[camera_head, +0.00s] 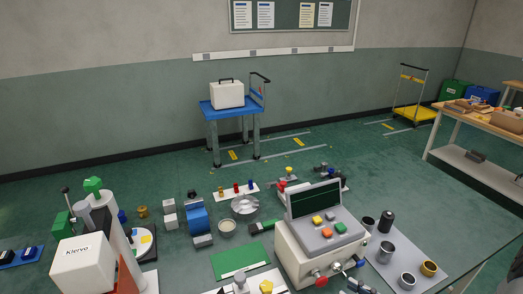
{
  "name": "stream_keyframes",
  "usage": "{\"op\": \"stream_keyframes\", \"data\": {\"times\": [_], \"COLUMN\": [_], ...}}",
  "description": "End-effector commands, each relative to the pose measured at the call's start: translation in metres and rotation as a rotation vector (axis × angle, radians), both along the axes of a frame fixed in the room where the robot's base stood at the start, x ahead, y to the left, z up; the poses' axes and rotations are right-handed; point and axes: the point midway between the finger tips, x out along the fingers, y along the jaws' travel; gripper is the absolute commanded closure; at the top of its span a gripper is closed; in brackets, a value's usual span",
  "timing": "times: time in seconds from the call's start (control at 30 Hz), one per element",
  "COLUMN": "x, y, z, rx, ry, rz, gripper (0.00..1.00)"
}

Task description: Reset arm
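The task names no object besides my arm. I cannot make out my gripper in the head camera view, so its opening and any held thing are hidden from me. The work surface in front is crowded. A console (326,232) with a dark screen and coloured buttons stands at its middle right. A green board (240,260) lies left of the console. A blue block-shaped device (197,218) stands further left.
A grey mat (396,253) with cups and a black canister (387,221) lies right of the console. Small parts crowd the left. Beyond, a blue cart (230,109) carries a white case (227,94). A yellow trolley (415,114) and wooden bench (455,111) stand right, with open floor between.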

Motion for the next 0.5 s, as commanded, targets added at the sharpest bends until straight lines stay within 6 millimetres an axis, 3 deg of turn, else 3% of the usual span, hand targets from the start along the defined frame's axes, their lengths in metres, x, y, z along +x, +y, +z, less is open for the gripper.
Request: {"op": "stream_keyframes", "data": {"times": [0.03, 0.2, 0.4, 0.5], "x": [0.0, -0.022, -0.065, -0.089], "y": [0.02, 0.078, 0.126, 0.138], "z": [0.022, 0.071, 0.109, 0.123], "rx": [-0.068, -0.285, -0.586, -0.754], "ry": [-0.02, -0.061, -0.122, -0.163], "rz": [0.109, 0.44, 0.785, 0.936], "gripper": [0.75, 0.75, 0.75, 0.75]}}
